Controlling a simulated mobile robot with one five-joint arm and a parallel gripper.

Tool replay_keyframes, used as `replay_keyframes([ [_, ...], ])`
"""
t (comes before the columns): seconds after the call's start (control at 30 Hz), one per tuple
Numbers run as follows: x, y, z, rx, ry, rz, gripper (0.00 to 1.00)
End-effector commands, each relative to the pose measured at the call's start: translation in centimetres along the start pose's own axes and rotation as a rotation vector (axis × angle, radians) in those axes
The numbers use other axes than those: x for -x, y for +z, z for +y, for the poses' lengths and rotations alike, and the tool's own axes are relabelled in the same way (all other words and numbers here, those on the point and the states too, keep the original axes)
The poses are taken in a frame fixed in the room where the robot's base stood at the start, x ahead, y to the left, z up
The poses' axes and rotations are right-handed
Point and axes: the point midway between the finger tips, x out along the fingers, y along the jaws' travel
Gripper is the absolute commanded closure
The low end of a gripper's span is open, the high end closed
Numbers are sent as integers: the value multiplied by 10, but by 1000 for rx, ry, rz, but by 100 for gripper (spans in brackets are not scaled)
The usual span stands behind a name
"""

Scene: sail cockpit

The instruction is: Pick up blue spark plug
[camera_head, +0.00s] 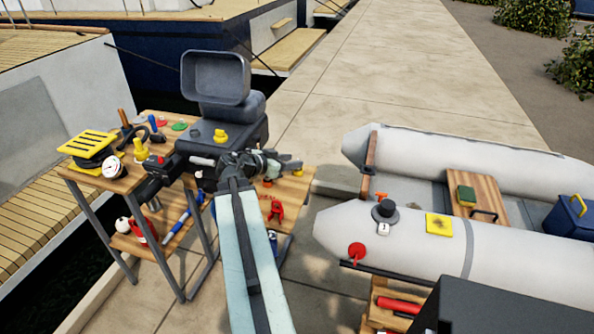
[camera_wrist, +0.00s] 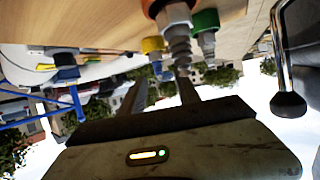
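In the wrist view, which looks upside down, a small blue part (camera_wrist: 166,75) shows beyond the nearer plugs. It may be the blue spark plug; most of it is hidden. A red-orange plug (camera_wrist: 174,16) with a ribbed metal body stands close, near my gripper's right finger. A green plug (camera_wrist: 205,22) stands beside it and a yellow one (camera_wrist: 153,45) farther off. My gripper (camera_wrist: 158,92) has its two fingers apart with a gap between them, and no held object is visible. In the head view my gripper (camera_head: 292,163) is over the right part of the workbench. I cannot pick out the blue plug there.
A dark outboard motor (camera_head: 215,140) stands on the wooden workbench (camera_head: 120,184), close left of my arm. Tools and coloured parts clutter its left end. A grey inflatable boat (camera_head: 440,235) lies to the right. The concrete walkway (camera_head: 400,60) behind is clear.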

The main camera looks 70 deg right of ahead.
Motion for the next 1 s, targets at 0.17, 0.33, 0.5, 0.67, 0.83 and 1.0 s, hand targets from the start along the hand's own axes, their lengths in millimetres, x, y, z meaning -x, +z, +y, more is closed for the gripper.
replay_keyframes([
  [0.17,-14,0,1,0,4,0,61],
  [0.33,-35,1,2,-2,7,-1,61],
  [0.5,-64,1,2,-2,8,-1,61],
  [0.67,-66,-2,3,-1,6,-1,61],
  [0.83,-66,-2,3,-2,6,-1,89],
  [1.0,-66,-2,4,-2,7,-1,100],
])
